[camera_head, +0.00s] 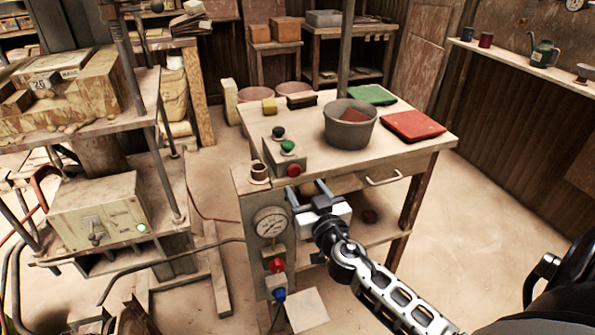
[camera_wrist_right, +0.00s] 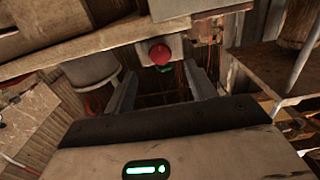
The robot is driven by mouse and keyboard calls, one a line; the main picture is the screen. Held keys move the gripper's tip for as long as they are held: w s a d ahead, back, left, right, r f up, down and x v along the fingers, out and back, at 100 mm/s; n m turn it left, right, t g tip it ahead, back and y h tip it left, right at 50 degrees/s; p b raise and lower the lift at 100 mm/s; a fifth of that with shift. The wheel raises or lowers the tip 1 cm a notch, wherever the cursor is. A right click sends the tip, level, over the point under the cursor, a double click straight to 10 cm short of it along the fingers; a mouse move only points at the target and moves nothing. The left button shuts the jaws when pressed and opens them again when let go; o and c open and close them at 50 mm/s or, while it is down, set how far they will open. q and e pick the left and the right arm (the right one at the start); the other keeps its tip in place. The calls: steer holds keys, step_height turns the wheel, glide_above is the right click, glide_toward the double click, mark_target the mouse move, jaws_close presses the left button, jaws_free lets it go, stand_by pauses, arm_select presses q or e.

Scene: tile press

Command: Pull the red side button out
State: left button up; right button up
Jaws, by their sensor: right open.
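The red side button (camera_head: 294,170) is a round red knob on the front side of a small grey control box (camera_head: 272,152) at the near left of the table. A green knob (camera_head: 287,146) and a black knob (camera_head: 278,132) stand on top of the box. My right gripper (camera_head: 307,192) is open and empty, just below and to the right of the red button, apart from it. In the right wrist view the red button (camera_wrist_right: 159,53) shows beyond and between the two open fingers (camera_wrist_right: 163,88). My left gripper is not in view.
Below the box, a panel carries a gauge (camera_head: 270,222), another red knob (camera_head: 276,265) and a blue one (camera_head: 279,294). A grey bucket (camera_head: 350,125) and a red tile (camera_head: 413,126) are on the table (camera_head: 320,165). A drawer handle (camera_head: 383,178) juts out. The floor at right is clear.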

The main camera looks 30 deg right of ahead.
mark_target(295, 174)
steer(key=x, duration=0.4)
steer(key=shift+w, duration=0.25)
steer(key=shift+w+d, duration=0.15)
steer(key=shift+w, duration=0.5)
jaws_close()
steer(key=shift+s+f, duration=0.15)
steer(key=shift+s, duration=0.1)
steer(key=shift+s+b, duration=0.3)
steer(key=shift+s, duration=0.15)
